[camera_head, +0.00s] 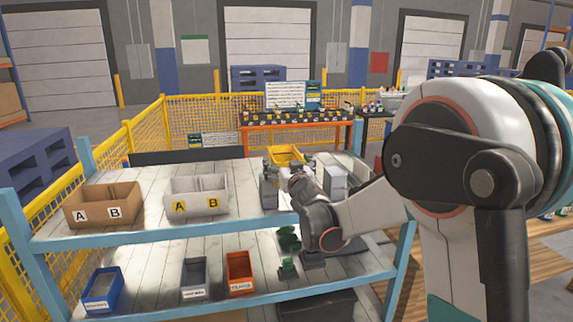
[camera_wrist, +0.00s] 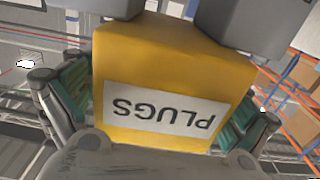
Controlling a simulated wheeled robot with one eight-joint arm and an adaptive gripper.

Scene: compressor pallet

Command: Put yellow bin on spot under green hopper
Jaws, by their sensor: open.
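The yellow bin (camera_head: 286,152) is at the back of the upper shelf, partly hidden by my gripper (camera_head: 289,164). In the wrist view the yellow bin (camera_wrist: 175,65) is close, with a white PLUGS label that reads upside down. My gripper (camera_wrist: 160,115) is open, with one teal-padded finger on each side of the bin. I cannot tell whether the pads touch it. A dark green object (camera_head: 289,238), possibly the green hopper, is on the lower level, partly hidden by my arm. A smaller green part (camera_head: 287,266) is below it. The spot is not clearly visible.
A brown A/B bin (camera_head: 103,205) and a white A/B bin (camera_head: 196,198) stand on the upper shelf (camera_head: 150,178). Grey blocks flank the yellow bin. Blue (camera_head: 102,290), grey (camera_head: 194,279) and orange (camera_head: 240,272) bins stand on the lower shelf (camera_head: 145,265).

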